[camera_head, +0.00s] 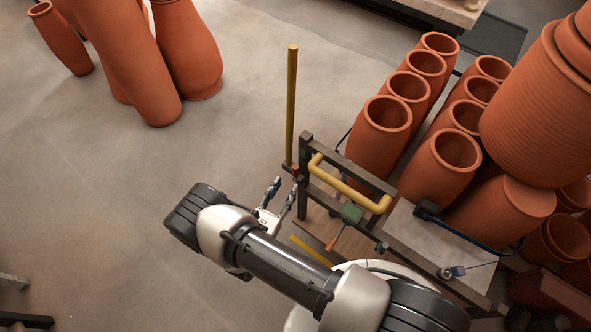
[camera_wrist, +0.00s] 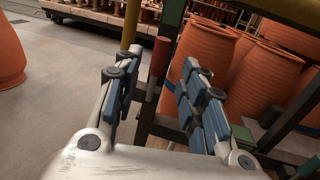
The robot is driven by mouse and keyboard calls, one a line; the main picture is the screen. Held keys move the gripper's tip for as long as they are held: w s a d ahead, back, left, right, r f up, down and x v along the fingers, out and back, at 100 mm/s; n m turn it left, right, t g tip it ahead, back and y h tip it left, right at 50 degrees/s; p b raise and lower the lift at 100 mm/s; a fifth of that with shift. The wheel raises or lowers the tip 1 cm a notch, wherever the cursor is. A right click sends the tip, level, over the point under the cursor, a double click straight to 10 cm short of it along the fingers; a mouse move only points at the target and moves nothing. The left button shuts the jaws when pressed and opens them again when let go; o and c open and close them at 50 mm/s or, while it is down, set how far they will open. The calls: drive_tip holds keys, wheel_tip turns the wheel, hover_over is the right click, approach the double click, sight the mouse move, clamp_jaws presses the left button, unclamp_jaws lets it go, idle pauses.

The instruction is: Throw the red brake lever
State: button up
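A red lever handle (camera_wrist: 158,58) stands upright with a dark lower part, between my gripper's fingers in the wrist view. In the head view a small red piece (camera_head: 296,171) shows at the dark frame's left post, by my fingertips. My gripper (camera_wrist: 157,70) is open, with one blue-padded finger on each side of the handle and visible gaps. In the head view my gripper (camera_head: 286,182) is at the frame's left end. I cannot tell how deep the handle sits between the fingers.
The dark cart frame (camera_head: 365,172) carries a yellow handle bar (camera_head: 350,186), a green block (camera_head: 351,212) and an upright yellow post (camera_head: 291,105). Terracotta pots (camera_head: 388,128) crowd the right. Tall pots (camera_head: 188,50) stand upper left. The floor (camera_head: 110,180) at left is clear.

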sight(294, 173)
drive_tip(key=x, duration=0.8)
drive_tip(key=shift+w+b, duration=0.2)
drive_tip(key=shift+b, duration=0.1)
clamp_jaws()
drive_tip(key=shift+d, duration=0.1)
